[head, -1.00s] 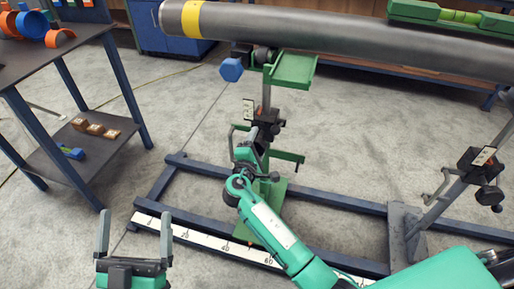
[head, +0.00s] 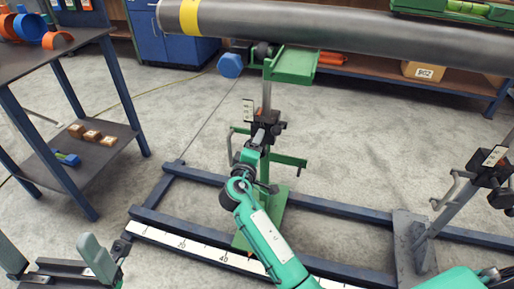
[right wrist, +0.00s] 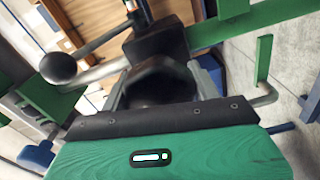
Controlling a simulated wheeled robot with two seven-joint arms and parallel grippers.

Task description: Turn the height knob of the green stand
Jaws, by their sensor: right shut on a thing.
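The green stand (head: 290,66) stands on the blue floor frame, its top under the long grey pipe (head: 340,45). A dark clamp block (head: 268,122) sits on its post. My right gripper (head: 257,142) is at this block, and its tips are partly hidden by my own wrist in the head view. In the right wrist view a black faceted knob (right wrist: 160,80) sits between the fingers, and the gripper is shut on it. A ball-ended lever (right wrist: 58,68) is left of it there. My left gripper (head: 55,258) is open and empty at the lower left.
A second post with a dark clamp (head: 490,165) stands at the right. A white ruler strip (head: 190,244) runs along the blue frame (head: 160,216). A dark shelf table (head: 60,60) with coloured parts stands at the left. The grey floor between is clear.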

